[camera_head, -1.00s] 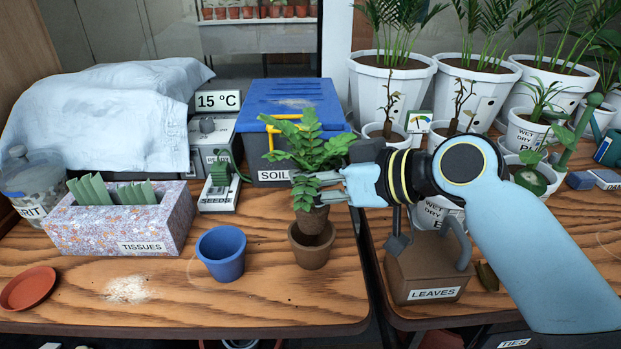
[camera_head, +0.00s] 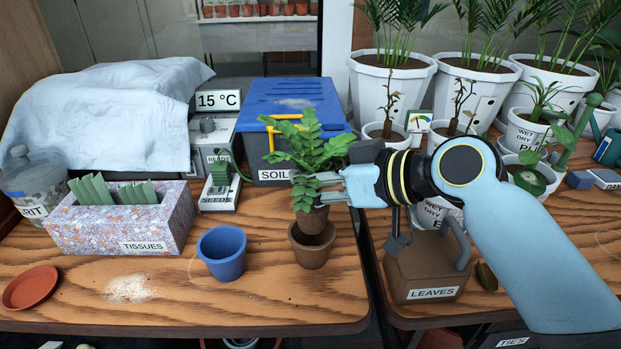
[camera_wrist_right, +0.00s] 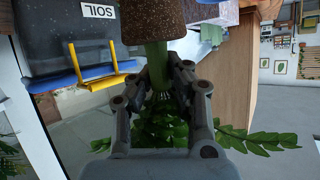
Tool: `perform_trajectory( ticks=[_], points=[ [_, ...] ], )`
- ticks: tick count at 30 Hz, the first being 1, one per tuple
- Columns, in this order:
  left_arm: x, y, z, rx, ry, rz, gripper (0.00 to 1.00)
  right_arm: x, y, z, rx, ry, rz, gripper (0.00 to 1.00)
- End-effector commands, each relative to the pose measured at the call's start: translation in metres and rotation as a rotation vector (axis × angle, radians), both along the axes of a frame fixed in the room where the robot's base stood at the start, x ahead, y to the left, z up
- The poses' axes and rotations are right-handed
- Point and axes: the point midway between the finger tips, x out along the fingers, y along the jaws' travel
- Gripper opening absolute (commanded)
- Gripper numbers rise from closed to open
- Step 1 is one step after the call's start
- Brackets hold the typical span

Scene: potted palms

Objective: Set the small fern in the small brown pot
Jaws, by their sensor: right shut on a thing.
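The small fern (camera_head: 308,148) has green leaves and a brown root ball (camera_head: 312,219). My right gripper (camera_head: 322,188) comes in from the right and is shut on the fern's stem. The fern is upright, with its root ball over the small brown pot (camera_head: 311,256). The root ball overlaps the pot's opening in the head view; I cannot tell whether its bottom is inside the rim. In the right wrist view the gripper's fingers (camera_wrist_right: 160,85) close around the green stem (camera_wrist_right: 157,56), and the brown root ball (camera_wrist_right: 152,18) shows at the top. My left gripper is not in view.
A blue pot (camera_head: 222,254) stands just left of the brown pot. A tissue box (camera_head: 120,225) and red saucer (camera_head: 30,288) are further left. The blue-lidded soil bin (camera_head: 290,105) is behind the fern. The leaves box (camera_head: 428,272) stands right, across a table gap.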

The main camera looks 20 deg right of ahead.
Motion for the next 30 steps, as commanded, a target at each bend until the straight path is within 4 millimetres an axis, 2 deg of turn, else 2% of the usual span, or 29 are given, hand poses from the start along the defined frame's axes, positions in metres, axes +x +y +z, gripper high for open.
perform_trajectory(
  ticks=[10, 30],
  points=[
    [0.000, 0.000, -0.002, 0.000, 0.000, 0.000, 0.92, 0.000, 0.000, -0.003, 0.000, 0.000, 0.000, 0.00],
    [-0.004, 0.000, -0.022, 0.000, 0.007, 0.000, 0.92, 0.000, 0.000, -0.030, 0.001, 0.001, 0.000, 0.00]
  ],
)
